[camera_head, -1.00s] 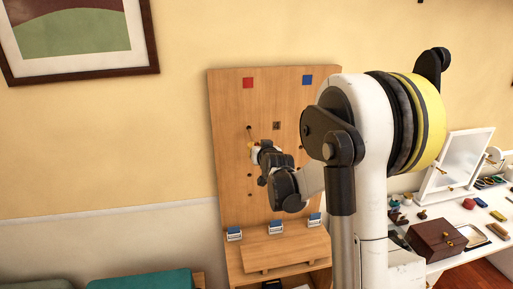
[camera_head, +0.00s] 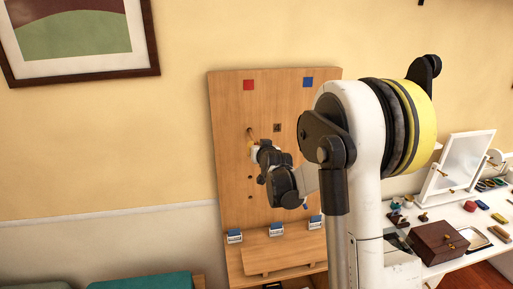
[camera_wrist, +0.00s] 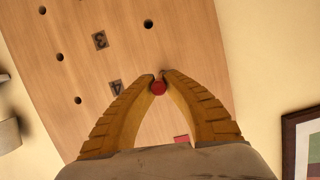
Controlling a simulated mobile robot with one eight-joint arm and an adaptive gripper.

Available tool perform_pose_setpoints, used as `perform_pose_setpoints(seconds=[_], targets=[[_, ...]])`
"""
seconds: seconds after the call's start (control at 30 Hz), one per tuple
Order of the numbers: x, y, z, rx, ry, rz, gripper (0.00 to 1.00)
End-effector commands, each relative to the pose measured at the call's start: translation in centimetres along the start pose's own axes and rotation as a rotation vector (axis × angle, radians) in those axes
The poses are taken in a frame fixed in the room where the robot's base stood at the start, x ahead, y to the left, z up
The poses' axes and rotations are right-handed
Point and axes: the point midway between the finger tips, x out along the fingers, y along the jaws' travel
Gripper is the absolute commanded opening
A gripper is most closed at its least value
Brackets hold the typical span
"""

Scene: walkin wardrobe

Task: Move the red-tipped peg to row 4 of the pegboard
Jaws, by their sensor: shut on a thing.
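The upright wooden pegboard (camera_head: 232,105) stands against the wall. It has a red square (camera_head: 248,85), a blue square (camera_head: 308,82) and dark holes. My gripper (camera_head: 256,143) is in front of the board's left column, below the red square. In the wrist view its yellow fingers (camera_wrist: 158,82) are shut around the red-tipped peg (camera_wrist: 158,88), whose red end faces the camera. The peg is beside the label 4 (camera_wrist: 116,87), on the red-square side; label 3 (camera_wrist: 100,40) is farther up the picture. The fingers hide the peg's far end, so I cannot tell how deep it sits.
Small blue-and-white holders (camera_head: 276,229) line the board's foot above a wooden ledge (camera_head: 283,252). A white table (camera_head: 470,215) at right carries a mirror (camera_head: 457,162), a brown box (camera_head: 438,241) and small items. A teal seat (camera_head: 150,281) is at lower left.

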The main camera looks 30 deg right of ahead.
Motion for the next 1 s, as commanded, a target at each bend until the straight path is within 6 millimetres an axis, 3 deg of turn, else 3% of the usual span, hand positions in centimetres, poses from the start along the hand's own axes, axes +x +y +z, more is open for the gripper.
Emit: perform_pose_setpoints(seconds=[1.0], targets=[[2.5,0.0,-0.7,0.0,0.0,0.0,0.0]])
